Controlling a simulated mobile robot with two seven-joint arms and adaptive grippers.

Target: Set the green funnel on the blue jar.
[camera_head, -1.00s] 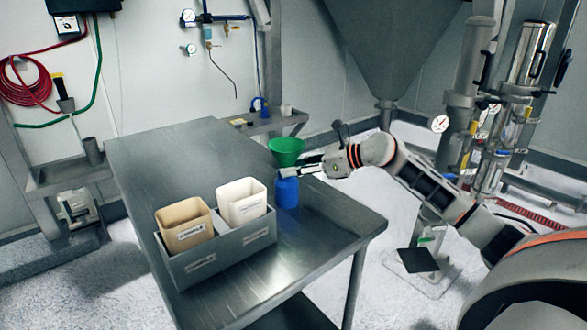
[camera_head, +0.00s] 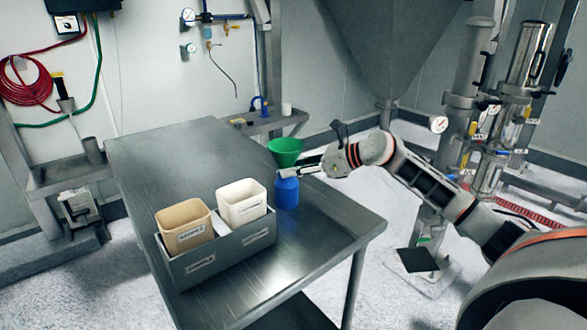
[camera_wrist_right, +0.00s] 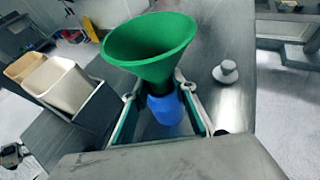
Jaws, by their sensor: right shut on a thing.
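The green funnel (camera_head: 286,147) is upright, wide mouth up, directly above the blue jar (camera_head: 286,193). The jar stands upright on the steel table near its right edge. My right gripper (camera_head: 296,172) reaches in from the right and is shut on the lower part of the funnel. In the right wrist view, the funnel (camera_wrist_right: 150,45) sits between the two fingers (camera_wrist_right: 156,92), with the jar (camera_wrist_right: 166,108) below it. The funnel's spout is hidden, so I cannot tell whether it is inside the jar's mouth. My left gripper is not in view.
A grey tray (camera_head: 222,249) with a tan bin (camera_head: 185,230) and a white bin (camera_head: 242,205) stands left of the jar. A small pale round thing (camera_wrist_right: 225,72) lies right of the funnel in the wrist view. The table's left and far parts (camera_head: 165,150) are clear.

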